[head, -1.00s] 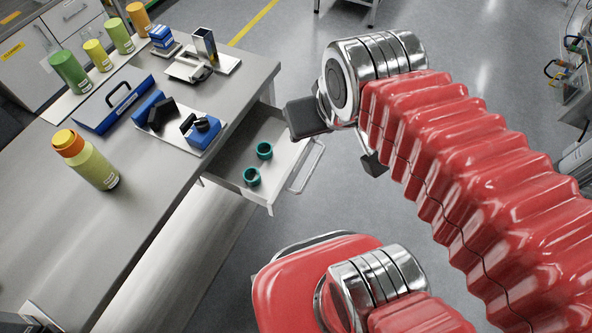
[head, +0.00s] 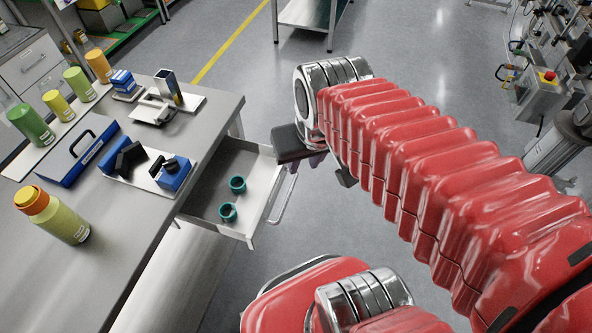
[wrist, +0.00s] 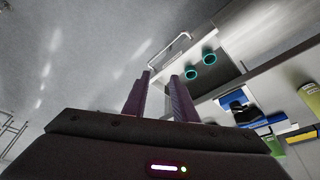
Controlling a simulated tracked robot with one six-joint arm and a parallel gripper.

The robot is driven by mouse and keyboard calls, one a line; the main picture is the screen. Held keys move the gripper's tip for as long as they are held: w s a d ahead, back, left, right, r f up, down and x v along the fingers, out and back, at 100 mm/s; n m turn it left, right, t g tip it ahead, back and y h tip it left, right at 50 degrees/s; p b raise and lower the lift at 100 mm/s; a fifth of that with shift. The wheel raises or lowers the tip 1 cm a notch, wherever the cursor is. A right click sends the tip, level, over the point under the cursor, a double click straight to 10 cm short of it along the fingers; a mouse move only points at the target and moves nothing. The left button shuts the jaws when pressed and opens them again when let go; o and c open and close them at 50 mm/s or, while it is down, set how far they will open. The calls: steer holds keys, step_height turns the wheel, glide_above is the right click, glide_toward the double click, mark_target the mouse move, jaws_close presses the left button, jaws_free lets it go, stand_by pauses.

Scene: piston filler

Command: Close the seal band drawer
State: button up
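The seal band drawer (head: 207,222) is pulled out from the right side of the grey workbench. Two teal seal bands (head: 237,184) lie inside it. Its bar handle (head: 283,198) is at the drawer's outer front. In the wrist view the handle (wrist: 170,50) shows beyond my fingertips, and the drawer (wrist: 222,50) lies behind it. My gripper (wrist: 160,75) is open, with floor visible between its two fingers. Nothing is held. In the head view it is above and just outside the handle, partly hidden by my wrist; contact with the handle cannot be told.
The workbench (head: 120,215) carries several bottles, a blue toolbox (head: 72,165) and small blue fixtures on white plates. The floor right of the drawer is clear. A metal table (head: 312,15) stands at the back, and equipment with a red button (head: 540,85) at the right.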

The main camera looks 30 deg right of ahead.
steer(key=d+f+m+g, duration=0.1)
steer(key=d+f, duration=0.1)
steer(key=d+f+m+g, duration=0.1)
steer(key=d+f, duration=0.1)
steer(key=f, duration=0.1)
steer(key=shift+w, duration=0.15)
jaws_close()
steer(key=s+d+f+m+y, duration=0.1)
steer(key=d+f+m+y, duration=0.2)
steer(key=f+m+y, duration=0.55)
steer(key=s+d+f+m+y, duration=0.1)
steer(key=d+f+m+y, duration=0.3)
steer(key=f, duration=0.8)
steer(key=w+d+f+m+t+y, duration=0.2)
steer(key=w+f+m+t, duration=0.3)
steer(key=m, duration=0.3)
steer(key=w+d+r+m+t+h, duration=0.1)
steer(key=w+d+r+m+t, duration=0.1)
steer(key=w+d+t, duration=0.1)
steer(key=d+t, duration=0.1)
steer(key=t, duration=0.1)
steer(key=shift+w+d+r+m+t, duration=0.3)
steer(key=shift+w+m+t, duration=0.05)
steer(key=shift+w+t, duration=0.05)
